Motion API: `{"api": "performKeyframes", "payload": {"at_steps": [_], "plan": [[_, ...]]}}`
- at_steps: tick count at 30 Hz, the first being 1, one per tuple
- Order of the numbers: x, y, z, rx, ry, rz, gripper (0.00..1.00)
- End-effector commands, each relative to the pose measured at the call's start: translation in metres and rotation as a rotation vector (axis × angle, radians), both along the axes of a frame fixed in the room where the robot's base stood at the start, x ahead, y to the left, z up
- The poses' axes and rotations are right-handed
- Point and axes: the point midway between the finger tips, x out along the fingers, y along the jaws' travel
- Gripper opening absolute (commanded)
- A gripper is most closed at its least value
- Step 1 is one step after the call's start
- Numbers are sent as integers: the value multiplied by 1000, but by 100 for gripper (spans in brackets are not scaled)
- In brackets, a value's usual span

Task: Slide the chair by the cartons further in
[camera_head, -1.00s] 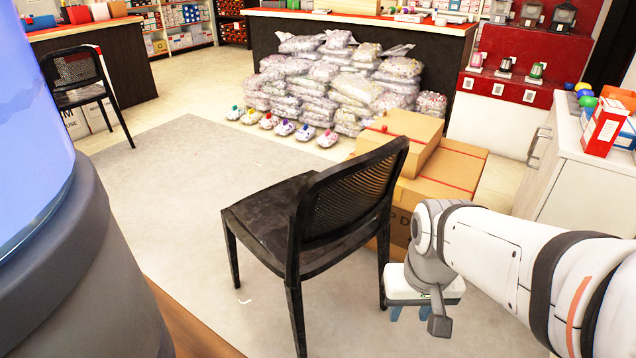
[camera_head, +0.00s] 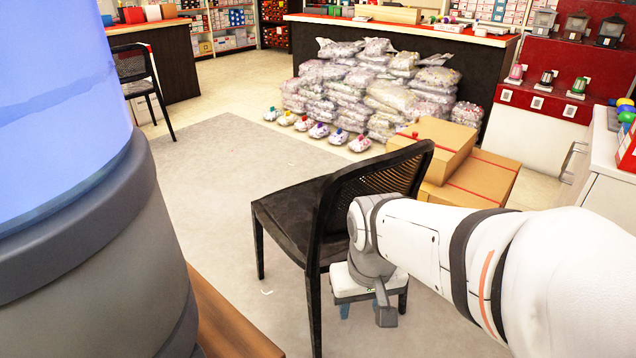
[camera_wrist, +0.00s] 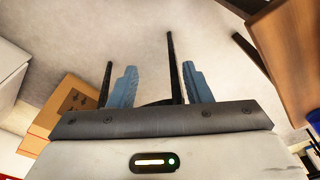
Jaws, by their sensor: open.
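The black chair (camera_head: 285,212), with a mesh back, stands upright on the grey floor mat, its back toward me. The brown cartons (camera_head: 487,178) are stacked beyond it to the right. My gripper (camera_head: 346,309) is open and low behind the chair's back, pointing down. In the wrist view my gripper (camera_wrist: 160,82) shows two blue fingers apart. A dark chair leg (camera_wrist: 174,65) shows in the gap between them, and I cannot tell whether they touch it. My arm hides part of the chair's back and a rear leg. A carton (camera_wrist: 70,108) also shows at left in the wrist view.
A large blue water bottle (camera_head: 70,110) in a grey holder fills the left foreground, by a wooden edge (camera_head: 232,325). A white cabinet (camera_head: 600,170) stands at right. Bagged goods (camera_head: 375,85) are piled behind. The mat (camera_head: 200,160) left of the chair is clear.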

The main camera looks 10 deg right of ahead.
Motion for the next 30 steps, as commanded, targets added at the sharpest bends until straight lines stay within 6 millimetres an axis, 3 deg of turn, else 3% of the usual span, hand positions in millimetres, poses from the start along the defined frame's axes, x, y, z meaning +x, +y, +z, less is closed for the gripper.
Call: {"api": "performKeyframes", "payload": {"at_steps": [4,8,12,18,24,30], "plan": [[30,-19,-10,-36,-58,-63,51],[83,-59,-31,-84,-181,-183,51],[143,-106,-60,-91,-348,-299,51],[206,-156,-109,34,-567,-417,51],[236,-183,-161,313,-733,-525,51],[230,-190,-204,726,-829,-658,51]]}}
